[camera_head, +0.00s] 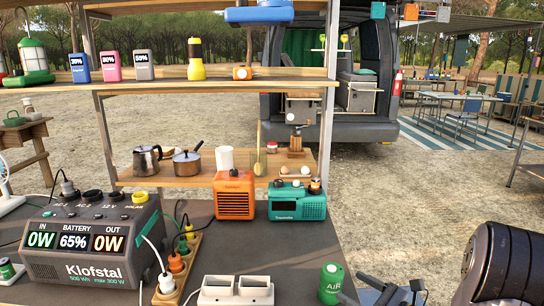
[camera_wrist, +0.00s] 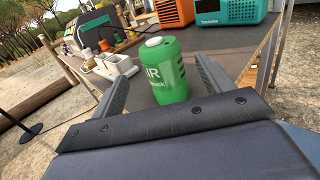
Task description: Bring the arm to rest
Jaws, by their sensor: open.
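My gripper (camera_head: 394,290) is at the bottom right of the head view, beside the front right part of the grey table. In the wrist view my gripper (camera_wrist: 158,92) is open, with its two fingers spread wide. A green canister (camera_wrist: 166,72) marked AIR shows between and beyond the fingers there. In the head view the green canister (camera_head: 331,284) stands upright on the table, left of my gripper. I cannot tell whether the fingers touch it, but no grip shows. Part of my arm is at the right edge of the head view.
A wooden shelf (camera_head: 300,77) stands behind. Open gravel (camera_head: 410,210) lies to the right.

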